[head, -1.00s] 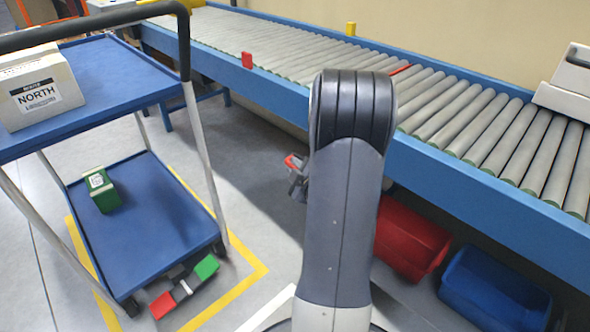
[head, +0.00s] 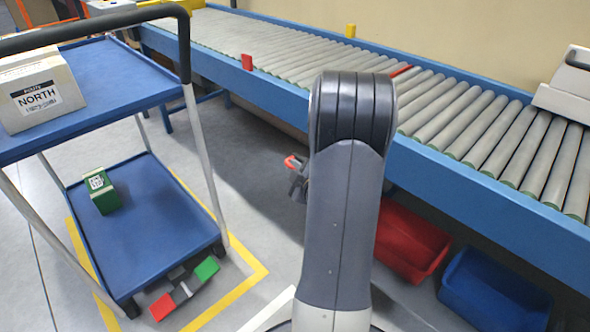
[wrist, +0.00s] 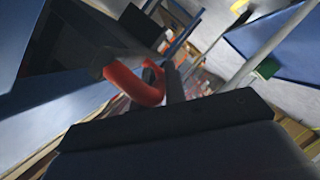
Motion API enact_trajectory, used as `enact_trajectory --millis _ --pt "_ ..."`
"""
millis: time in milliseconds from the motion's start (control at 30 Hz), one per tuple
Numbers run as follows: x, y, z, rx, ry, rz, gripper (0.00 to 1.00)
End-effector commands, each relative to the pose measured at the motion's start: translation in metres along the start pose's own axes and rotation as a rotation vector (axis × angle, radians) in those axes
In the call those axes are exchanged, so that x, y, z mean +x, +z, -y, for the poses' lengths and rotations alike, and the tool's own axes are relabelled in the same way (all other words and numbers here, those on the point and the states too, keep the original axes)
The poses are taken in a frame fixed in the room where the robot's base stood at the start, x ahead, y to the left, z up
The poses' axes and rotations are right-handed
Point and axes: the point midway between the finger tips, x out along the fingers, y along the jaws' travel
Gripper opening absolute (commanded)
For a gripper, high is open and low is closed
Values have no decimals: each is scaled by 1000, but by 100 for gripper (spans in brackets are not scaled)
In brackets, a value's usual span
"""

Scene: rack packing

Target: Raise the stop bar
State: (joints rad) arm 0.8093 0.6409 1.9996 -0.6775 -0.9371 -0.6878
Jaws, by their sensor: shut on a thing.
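A thin red strip (head: 401,70) lies between the conveyor rollers beyond my arm, low among them; I cannot tell for certain that it is the stop bar. My gripper (head: 296,178) is by the front side of the conveyor, below its blue rail, and partly hidden by my arm. A red curved handle (wrist: 137,86) shows at the fingers in the wrist view, and a bit of it shows in the head view (head: 290,161). My gripper (wrist: 175,84) is shut on this handle. Where the handle joins is hidden.
The roller conveyor (head: 330,100) runs across the back, with a red tab (head: 247,62) on its near edge. A blue cart (head: 150,215) stands left, holding a NORTH box (head: 40,92) and green box (head: 102,192). Red (head: 410,240) and blue (head: 495,290) bins sit under the conveyor.

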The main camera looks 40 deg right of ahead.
Motion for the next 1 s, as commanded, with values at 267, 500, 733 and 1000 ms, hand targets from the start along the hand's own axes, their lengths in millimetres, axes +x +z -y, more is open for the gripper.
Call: enact_trajectory --millis 267,500,733,1000 --pt "-12 -28 -44 -4 2 -1 0" --pt "-14 -32 -50 -3 2 -1 0" --pt "-13 -33 -52 -4 5 -3 20" --pt "-14 -32 -50 -2 3 0 22"
